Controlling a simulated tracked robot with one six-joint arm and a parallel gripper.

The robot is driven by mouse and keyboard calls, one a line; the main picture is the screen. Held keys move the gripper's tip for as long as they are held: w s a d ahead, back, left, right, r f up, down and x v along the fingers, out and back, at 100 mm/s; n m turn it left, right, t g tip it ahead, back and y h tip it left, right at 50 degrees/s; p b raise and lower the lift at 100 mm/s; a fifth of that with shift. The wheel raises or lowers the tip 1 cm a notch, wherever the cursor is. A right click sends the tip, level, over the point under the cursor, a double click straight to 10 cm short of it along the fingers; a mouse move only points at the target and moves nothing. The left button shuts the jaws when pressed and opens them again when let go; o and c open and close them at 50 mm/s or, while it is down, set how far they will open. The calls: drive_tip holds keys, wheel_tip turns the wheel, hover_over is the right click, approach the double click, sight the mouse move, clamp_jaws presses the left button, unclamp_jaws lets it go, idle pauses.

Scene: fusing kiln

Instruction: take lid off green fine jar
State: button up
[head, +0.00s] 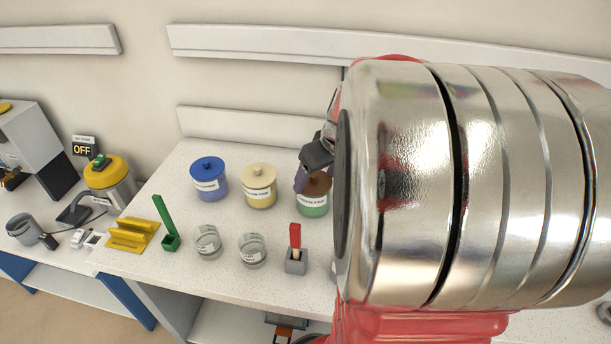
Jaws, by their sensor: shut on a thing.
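The green fine jar (312,206) is a glass jar with green contents and a white label, standing at the right of a row of jars on the white bench. Its brown lid (318,186) appears to sit on its top, partly covered by my gripper. My gripper (304,178) reaches down at the jar's top from behind my arm and is shut on the lid. The grip point itself is too small and covered to see clearly.
A cream-lidded jar (259,192) and a blue-lidded jar (208,185) stand to the left. In front are glass cups (252,250), a grey holder with a red-handled tool (296,262), a green scoop (167,232) and a yellow rack (130,238). A wall ledge (250,125) runs behind.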

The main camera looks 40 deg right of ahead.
sight(317, 185)
wheel_tip(317, 185, up, 10)
idle(0.6)
drive_tip(key=shift+s+a, duration=0.1)
drive_tip(key=shift+s, duration=0.05)
idle(0.4)
